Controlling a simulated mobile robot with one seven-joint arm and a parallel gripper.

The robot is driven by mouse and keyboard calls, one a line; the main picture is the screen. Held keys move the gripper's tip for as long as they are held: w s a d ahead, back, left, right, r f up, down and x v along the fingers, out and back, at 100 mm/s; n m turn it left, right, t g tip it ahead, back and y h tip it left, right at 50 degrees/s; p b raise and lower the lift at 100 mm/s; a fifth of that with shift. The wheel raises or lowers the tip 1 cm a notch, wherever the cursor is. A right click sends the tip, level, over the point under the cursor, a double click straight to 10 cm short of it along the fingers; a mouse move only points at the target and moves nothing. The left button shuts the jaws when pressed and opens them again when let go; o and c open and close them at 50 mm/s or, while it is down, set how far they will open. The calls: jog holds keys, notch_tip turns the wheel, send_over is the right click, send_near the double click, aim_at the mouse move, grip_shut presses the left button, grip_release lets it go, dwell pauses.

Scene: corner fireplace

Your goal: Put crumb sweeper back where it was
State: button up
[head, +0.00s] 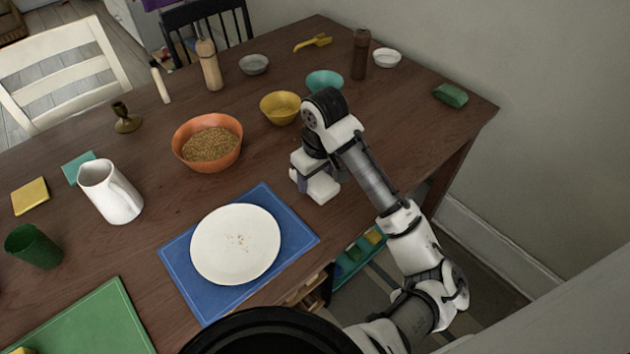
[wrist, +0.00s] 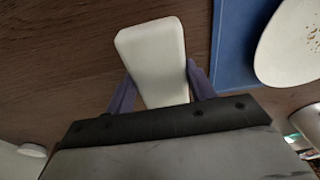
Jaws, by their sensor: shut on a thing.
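A pale, rounded block, which I take to be the crumb sweeper (wrist: 153,58), is between the two purple fingers of my gripper (wrist: 160,88) in the wrist view. My gripper is shut on it. In the head view the white block (head: 321,189) shows at the end of my arm, over the table (head: 370,135) to the right of the blue placemat (head: 305,238). I cannot tell whether it touches the table. A white plate (head: 235,262) with a few brown crumbs lies on the placemat.
Behind my gripper stand a yellow bowl (head: 281,108), a teal bowl (head: 325,81) and a brown bottle (head: 360,55). An orange bowl (head: 207,158) and a white pitcher (head: 110,192) stand to the left. A green item (head: 451,95) lies near the right edge; the table before it is clear.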

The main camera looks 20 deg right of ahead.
aim_at(320, 182)
jog(key=shift+f, duration=1.1)
jog(key=shift+f, duration=0.1)
jog(key=o, duration=1)
jog(key=shift+c, duration=0.2)
notch_tip(320, 182, up, 12)
jog(key=s, duration=0.1)
jog(key=shift+s+d, duration=0.2)
jog(key=shift+d, duration=0.05)
jog(key=shift+s, duration=0.1)
